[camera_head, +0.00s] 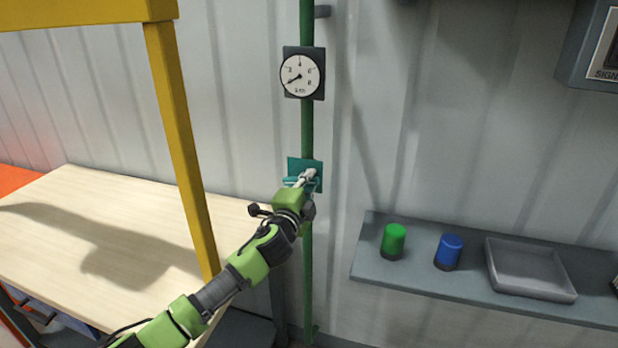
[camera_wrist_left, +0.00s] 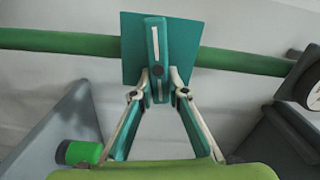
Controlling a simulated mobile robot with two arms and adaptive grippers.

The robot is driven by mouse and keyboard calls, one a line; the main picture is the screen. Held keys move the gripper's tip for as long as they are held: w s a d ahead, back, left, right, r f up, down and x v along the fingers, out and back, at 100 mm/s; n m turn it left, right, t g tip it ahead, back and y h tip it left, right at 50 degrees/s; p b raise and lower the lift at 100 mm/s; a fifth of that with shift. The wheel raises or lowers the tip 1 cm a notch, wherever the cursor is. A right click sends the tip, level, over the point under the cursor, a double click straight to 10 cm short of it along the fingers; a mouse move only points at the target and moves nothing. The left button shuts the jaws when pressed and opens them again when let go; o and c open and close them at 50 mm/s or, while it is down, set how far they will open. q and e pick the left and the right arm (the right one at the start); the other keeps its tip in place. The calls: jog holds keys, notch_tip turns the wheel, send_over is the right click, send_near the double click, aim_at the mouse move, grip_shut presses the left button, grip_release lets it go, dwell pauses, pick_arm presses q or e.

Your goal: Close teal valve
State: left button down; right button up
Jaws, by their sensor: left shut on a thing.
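The teal valve (camera_head: 294,164) is mounted on a green vertical pipe (camera_head: 307,260), below a round gauge. In the left wrist view its square teal plate (camera_wrist_left: 131,60) sits behind a teal bar handle (camera_wrist_left: 156,40), which lies across the pipe. My left gripper (camera_head: 308,177) reaches the valve in the head view and covers part of it. In the left wrist view my left gripper (camera_wrist_left: 160,88) has its two fingers on either side of the handle's lower end, shut on it. My right gripper is not in view.
The gauge (camera_head: 300,75) has its needle pointing lower left. A yellow post (camera_head: 180,150) and a wooden table (camera_head: 60,220) stand at left. A grey shelf (camera_head: 400,279) at right holds a green cylinder (camera_head: 393,240), a blue cylinder (camera_head: 449,250) and a grey tray (camera_head: 490,262).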

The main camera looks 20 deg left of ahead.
pick_arm(q)
jog(key=shift+f+m, duration=0.35)
jog(key=shift+m, duration=0.75)
jog(key=c, duration=2)
grip_release()
jog(key=shift+o, duration=0.2)
jog(key=shift+s, duration=0.1)
jog(key=s, duration=1.2)
jog(key=shift+a, duration=0.15)
jog(key=shift+w, duration=0.1)
